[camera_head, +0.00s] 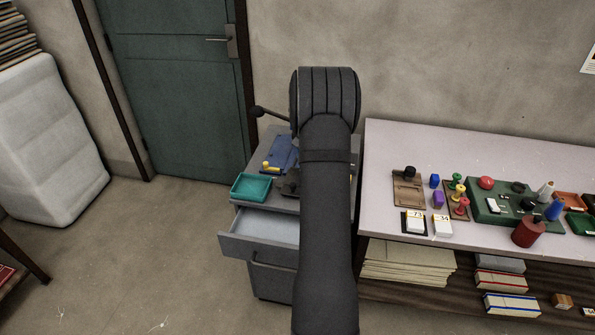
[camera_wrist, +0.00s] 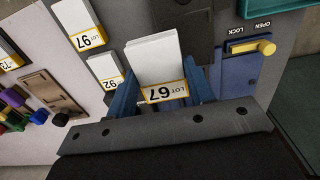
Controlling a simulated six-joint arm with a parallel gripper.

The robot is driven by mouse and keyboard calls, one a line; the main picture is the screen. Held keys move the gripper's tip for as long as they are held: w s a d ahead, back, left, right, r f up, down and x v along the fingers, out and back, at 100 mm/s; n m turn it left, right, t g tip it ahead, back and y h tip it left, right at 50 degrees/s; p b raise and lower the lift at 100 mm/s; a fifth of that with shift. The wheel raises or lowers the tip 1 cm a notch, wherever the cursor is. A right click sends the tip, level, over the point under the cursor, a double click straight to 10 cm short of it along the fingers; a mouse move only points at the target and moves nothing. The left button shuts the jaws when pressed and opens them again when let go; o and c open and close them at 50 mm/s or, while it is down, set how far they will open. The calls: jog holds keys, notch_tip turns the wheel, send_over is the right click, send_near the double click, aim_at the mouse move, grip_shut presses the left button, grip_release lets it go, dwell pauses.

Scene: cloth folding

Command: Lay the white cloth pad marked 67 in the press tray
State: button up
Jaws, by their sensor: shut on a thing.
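My gripper (camera_wrist: 162,98) is shut on the white cloth pad marked 67 (camera_wrist: 158,62), which sits between its blue fingers in the wrist view, label end towards the wrist. A blue fixture (camera_wrist: 240,75) with a yellow lever and the words OPEN and LOCK is to the right of the pad. A dark plate (camera_wrist: 185,18) lies beyond the pad; I cannot tell whether it is part of the press tray. In the head view my arm hides the gripper and pad; the blue fixture (camera_head: 281,152) shows partly, left of the arm, on the cabinet.
A teal tray (camera_head: 250,187) stands on the cabinet above an open drawer (camera_head: 262,226). The table at right holds pads marked 73 (camera_head: 415,223) and 34 (camera_head: 442,226), spools and other small items. Other labelled white pads (camera_wrist: 75,20) lie left of the held pad in the wrist view.

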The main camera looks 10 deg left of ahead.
jog(key=a+f, duration=0.1)
jog(key=w+a+f, duration=0.1)
jog(key=a, duration=0.1)
jog(key=a+f, duration=0.1)
jog(key=shift+w+a, duration=0.15)
jog(key=shift+a, duration=0.1)
jog(key=shift+f, duration=1.9)
jog(key=shift+f, duration=0.1)
jog(key=o, duration=1)
jog(key=shift+c, duration=0.2)
notch_tip(320, 180, up, 12)
